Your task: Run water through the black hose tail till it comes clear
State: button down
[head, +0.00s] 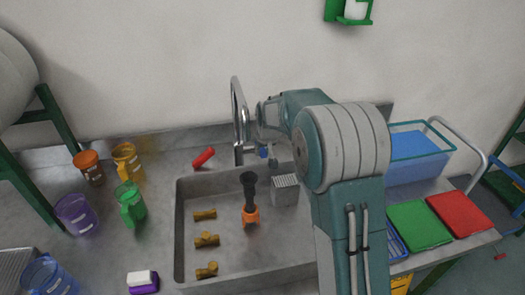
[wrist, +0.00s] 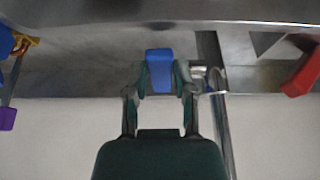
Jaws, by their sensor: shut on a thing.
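My gripper (wrist: 160,78) is shut on a blue tap handle (wrist: 159,62), with one finger on each side. The blue handle (head: 263,152) also shows in the head view, just right of the base of the metal faucet (head: 237,105). A matching red handle (head: 203,157) is left of the faucet; it also shows in the wrist view (wrist: 302,72). The black hose tail (head: 249,187) stands upright in the sink with an orange part (head: 251,215) at its lower end. I cannot make out any water stream. My arm hides the sink's right part.
The sink (head: 180,235) also holds several brass fittings (head: 207,240) and a grey ribbed block (head: 285,190). Coloured cups and jugs (head: 130,203) stand on the left counter. A blue bin (head: 420,155) and green (head: 419,224) and red (head: 460,212) trays are on the right.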

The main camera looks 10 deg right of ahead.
jog(key=shift+w+d+f+n+g+y, duration=0.15)
jog(key=shift+d+n+y, duration=0.3)
jog(key=shift+n, duration=0.6)
jog(key=shift+w+d+r+n+g+y, duration=0.1)
jog(key=shift+w+d+n+g+y, duration=0.15)
jog(key=shift+d+n, duration=0.65)
jog(key=shift+w+d+f+n+g+y, duration=0.1)
jog(key=shift+d+n+y, duration=0.25)
jog(key=shift+n, duration=0.9)
jog(key=shift+c, duration=2.2)
grip_release()
